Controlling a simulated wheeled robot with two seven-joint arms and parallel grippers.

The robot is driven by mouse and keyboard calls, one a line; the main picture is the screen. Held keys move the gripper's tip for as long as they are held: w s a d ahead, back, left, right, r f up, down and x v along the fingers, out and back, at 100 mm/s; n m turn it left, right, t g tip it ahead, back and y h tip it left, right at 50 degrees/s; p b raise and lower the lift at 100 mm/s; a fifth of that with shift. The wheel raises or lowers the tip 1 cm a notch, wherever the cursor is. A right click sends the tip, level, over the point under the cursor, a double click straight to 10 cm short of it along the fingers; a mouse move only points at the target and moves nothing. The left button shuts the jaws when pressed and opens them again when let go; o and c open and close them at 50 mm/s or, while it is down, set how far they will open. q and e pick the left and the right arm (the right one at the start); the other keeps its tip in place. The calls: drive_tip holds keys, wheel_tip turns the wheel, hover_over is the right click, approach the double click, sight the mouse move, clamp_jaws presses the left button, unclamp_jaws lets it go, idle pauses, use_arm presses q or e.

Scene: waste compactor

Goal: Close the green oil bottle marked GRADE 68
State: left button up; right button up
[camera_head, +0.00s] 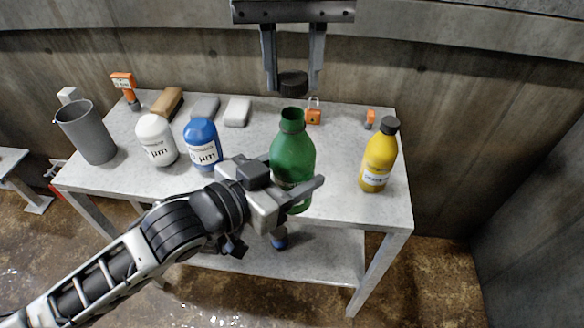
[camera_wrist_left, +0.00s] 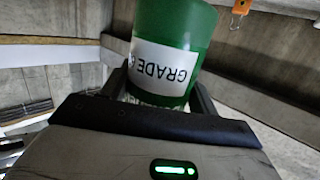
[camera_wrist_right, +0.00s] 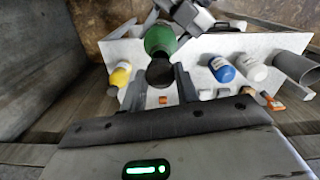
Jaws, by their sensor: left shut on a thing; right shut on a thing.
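The green oil bottle (camera_head: 292,150) is upright and open-mouthed at the table's front edge. My left gripper (camera_head: 290,185) is shut around its lower body. The left wrist view shows the bottle's white label (camera_wrist_left: 165,68) reading GRADE, its number partly hidden. My right gripper (camera_head: 293,90) hangs from above, shut on a black cap (camera_head: 293,80). In the head view the cap appears above the bottle's mouth, apart from it. In the right wrist view the cap (camera_wrist_right: 160,73) sits between the fingers, with the green bottle (camera_wrist_right: 160,40) just beyond it.
A yellow bottle (camera_head: 379,160) with a black cap stands right on the table (camera_head: 340,205). White (camera_head: 156,140) and blue (camera_head: 203,145) bottles and a grey bin (camera_head: 88,132) stand left. An orange padlock (camera_head: 313,113) and several small blocks lie behind.

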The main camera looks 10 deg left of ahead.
use_arm(q)
drive_tip(key=shift+r, duration=0.1)
use_arm(e)
drive_tip(key=shift+f, duration=0.85)
drive_tip(key=shift+s+f, duration=0.1)
drive_tip(key=shift+f, duration=0.75)
drive_tip(key=shift+f, duration=0.55)
